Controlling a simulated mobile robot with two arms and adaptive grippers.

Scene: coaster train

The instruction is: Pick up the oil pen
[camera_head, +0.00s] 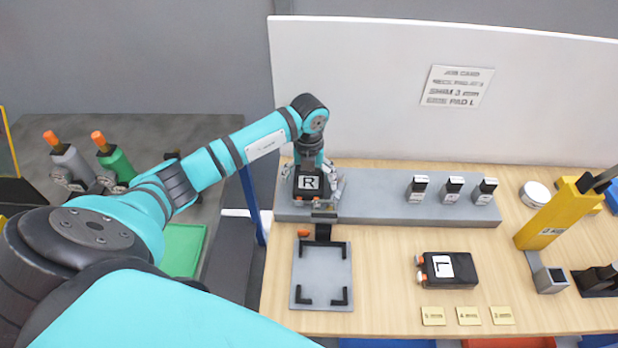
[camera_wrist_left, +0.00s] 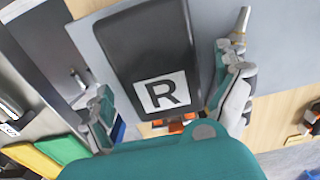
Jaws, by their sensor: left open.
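No thing is labelled as the oil pen. Two bottle-shaped things with orange tips stand upright at the far left of the head view: a grey one (camera_head: 72,160) and a green one (camera_head: 117,163). I cannot tell whether either is the oil pen. My left gripper (camera_head: 312,190) is far to their right, over the grey strip. Its fingers are open on either side of a black block marked R (camera_head: 308,182). The block also shows in the left wrist view (camera_wrist_left: 150,50), between the spread fingers; I cannot tell if they touch it. My right gripper is not in view.
A grey plate with black corners (camera_head: 309,283) lies in front of the gripper. A white panel (camera_head: 380,90) stands behind.

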